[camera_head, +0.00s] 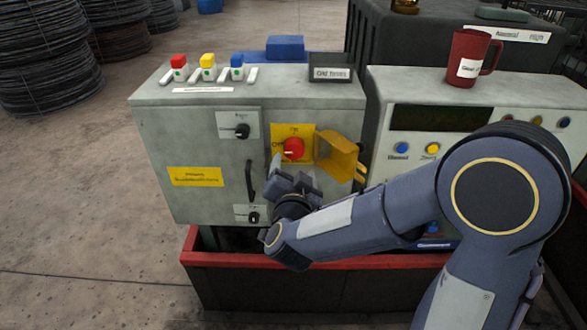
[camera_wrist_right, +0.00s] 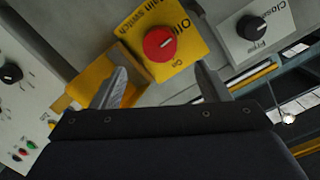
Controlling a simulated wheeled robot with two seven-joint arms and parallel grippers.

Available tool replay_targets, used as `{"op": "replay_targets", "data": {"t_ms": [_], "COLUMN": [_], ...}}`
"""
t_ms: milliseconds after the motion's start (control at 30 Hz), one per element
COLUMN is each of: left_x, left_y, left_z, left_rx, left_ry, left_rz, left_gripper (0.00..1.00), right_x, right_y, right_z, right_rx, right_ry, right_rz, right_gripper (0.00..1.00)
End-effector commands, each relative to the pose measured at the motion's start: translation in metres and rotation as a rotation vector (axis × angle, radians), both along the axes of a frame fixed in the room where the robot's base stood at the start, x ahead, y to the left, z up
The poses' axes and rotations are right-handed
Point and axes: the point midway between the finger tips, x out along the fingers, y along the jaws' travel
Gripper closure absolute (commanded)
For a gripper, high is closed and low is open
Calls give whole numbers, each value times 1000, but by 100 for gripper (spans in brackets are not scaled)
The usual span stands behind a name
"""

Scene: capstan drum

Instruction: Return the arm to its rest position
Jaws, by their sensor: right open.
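My right arm (camera_head: 380,215) comes in from the right and reaches across the front of the grey control cabinet (camera_head: 205,125). My right gripper (camera_head: 293,183) is just below the red main switch knob (camera_head: 293,148) on its yellow plate. In the right wrist view the right gripper (camera_wrist_right: 160,88) is open, with nothing between its fingers. The red knob (camera_wrist_right: 159,44) shows beyond the fingertips, apart from them. A yellow cover (camera_head: 338,155) stands swung out to the right of the knob. My left gripper is not in view.
A black handle (camera_head: 249,181) and a black knob (camera_head: 242,131) sit left of the switch. A second panel with a red mug (camera_head: 468,58) on top stands at right. A red-rimmed base (camera_head: 225,259) runs below. Open floor (camera_head: 80,200) lies at left.

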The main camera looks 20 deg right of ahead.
Motion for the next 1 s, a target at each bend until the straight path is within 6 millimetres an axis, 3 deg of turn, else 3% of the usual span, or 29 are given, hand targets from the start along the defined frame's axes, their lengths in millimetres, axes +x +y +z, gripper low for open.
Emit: {"op": "replay_targets", "data": {"t_ms": [267, 467, 567, 700, 900, 1000], "left_x": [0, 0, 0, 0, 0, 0], "left_y": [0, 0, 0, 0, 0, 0], "left_z": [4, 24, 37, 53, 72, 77], "left_rx": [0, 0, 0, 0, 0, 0], "left_ry": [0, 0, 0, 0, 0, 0], "left_rz": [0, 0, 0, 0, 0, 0], "left_gripper": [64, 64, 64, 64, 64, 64], "right_x": [0, -15, -44, -103, -201, -240], "right_y": [-3, -10, -12, -17, -38, -48], "right_z": [6, 39, 55, 65, 52, 41], "right_rx": [24, 151, 183, 160, 68, 35], "right_ry": [13, 116, 201, 353, 635, 762], "right_rz": [27, 251, 409, 594, 719, 729], "right_gripper": [31, 31, 31, 31, 31, 31]}}
